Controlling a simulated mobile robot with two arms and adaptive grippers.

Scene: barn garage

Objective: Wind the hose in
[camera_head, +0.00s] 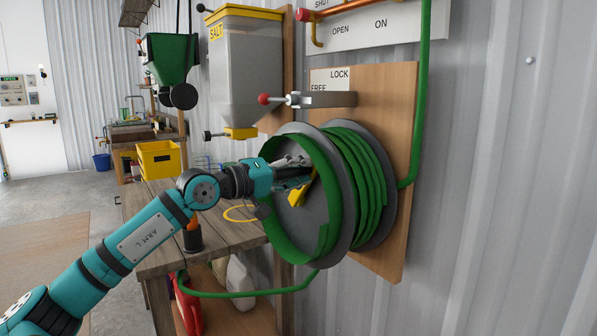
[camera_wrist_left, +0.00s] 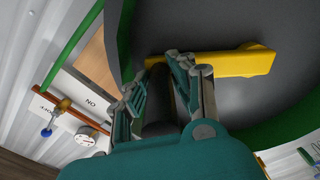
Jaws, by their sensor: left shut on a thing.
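The hose reel (camera_head: 283,218) is a grey drum on a wooden wall board, with green hose (camera_head: 362,180) wound around it. A yellow crank arm (camera_head: 297,198) lies on the reel's front face; it also shows in the left wrist view (camera_wrist_left: 240,62). My left gripper (camera_head: 300,177) reaches the front of the reel and is shut on the crank's dark handle (camera_wrist_left: 161,105), which is partly hidden by the fingers. A length of hose (camera_head: 245,294) runs from the reel's underside leftward below the workbench. My right gripper is not in view.
A lever with a red knob (camera_head: 263,99) sticks out above the reel by a FREE/LOCK label (camera_head: 330,80). A salt hopper (camera_head: 243,70) hangs left of it. The wooden workbench (camera_head: 160,232) stands below my left arm. Open floor (camera_head: 40,210) lies at left.

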